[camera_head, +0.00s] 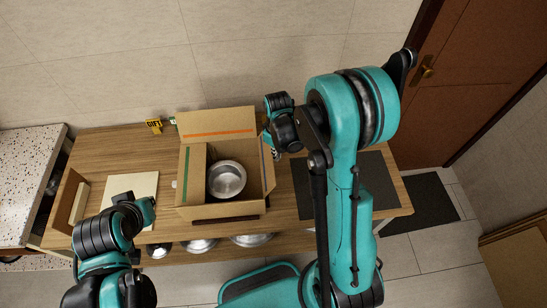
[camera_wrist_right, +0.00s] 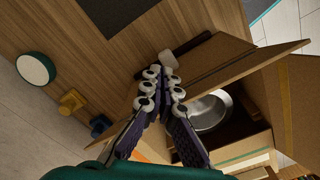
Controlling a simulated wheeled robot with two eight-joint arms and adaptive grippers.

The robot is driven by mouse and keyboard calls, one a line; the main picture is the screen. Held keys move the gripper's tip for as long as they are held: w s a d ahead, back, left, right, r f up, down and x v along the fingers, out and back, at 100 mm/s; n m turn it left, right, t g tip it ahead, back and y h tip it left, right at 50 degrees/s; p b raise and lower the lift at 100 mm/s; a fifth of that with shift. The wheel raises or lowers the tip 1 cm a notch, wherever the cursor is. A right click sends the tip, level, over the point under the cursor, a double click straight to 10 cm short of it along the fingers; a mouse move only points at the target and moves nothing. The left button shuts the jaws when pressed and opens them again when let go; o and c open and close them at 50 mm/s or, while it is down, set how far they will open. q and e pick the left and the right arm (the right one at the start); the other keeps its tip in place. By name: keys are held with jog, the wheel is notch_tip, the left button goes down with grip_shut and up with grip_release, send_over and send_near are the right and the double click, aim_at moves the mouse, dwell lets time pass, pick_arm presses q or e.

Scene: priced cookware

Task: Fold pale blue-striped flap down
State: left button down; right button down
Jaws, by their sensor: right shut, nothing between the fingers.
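An open cardboard box (camera_head: 220,209) stands on the wooden table with a metal pot (camera_head: 226,180) inside. The flap with the pale blue stripe (camera_head: 268,163) stands up on the box's right side. In the right wrist view a cardboard flap (camera_wrist_right: 245,62) sticks out from the box beside my fingers; its stripe is not visible there. My right gripper (camera_wrist_right: 163,82) is shut and empty, close to that flap's edge; I cannot tell whether they touch. In the head view its fingers are mostly hidden behind the wrist. My left gripper (camera_head: 143,207) is at the table's left; its fingers are not clear.
The orange-striped flap (camera_head: 220,134) stands up at the back, and the green-striped flap (camera_head: 186,172) at the left. A pale board (camera_head: 140,183) lies left, a dark mat (camera_head: 375,180) right. Metal cookware (camera_head: 199,246) sits below.

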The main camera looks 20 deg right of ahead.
aim_at(269, 153)
jog(key=shift+w+a+r+p, duration=0.15)
jog(key=shift+a+r+p, duration=0.1)
jog(key=shift+a+r, duration=0.3)
jog(key=shift+w+a+r+p, duration=0.2)
jog(key=shift+a+r, duration=0.1)
jog(key=shift+a, duration=0.4)
jog(key=shift+w+a+r, duration=0.15)
jog(key=shift+a, duration=0.5)
jog(key=shift+w+a+r, duration=0.15)
jog(key=shift+a, duration=0.5)
jog(key=a, duration=0.2)
jog(key=shift+w+a+f, duration=0.1)
jog(key=shift+w+a, duration=0.2)
jog(key=shift+w, duration=0.05)
jog(key=shift+a+f+b, duration=0.1)
jog(key=shift+b, duration=0.2)
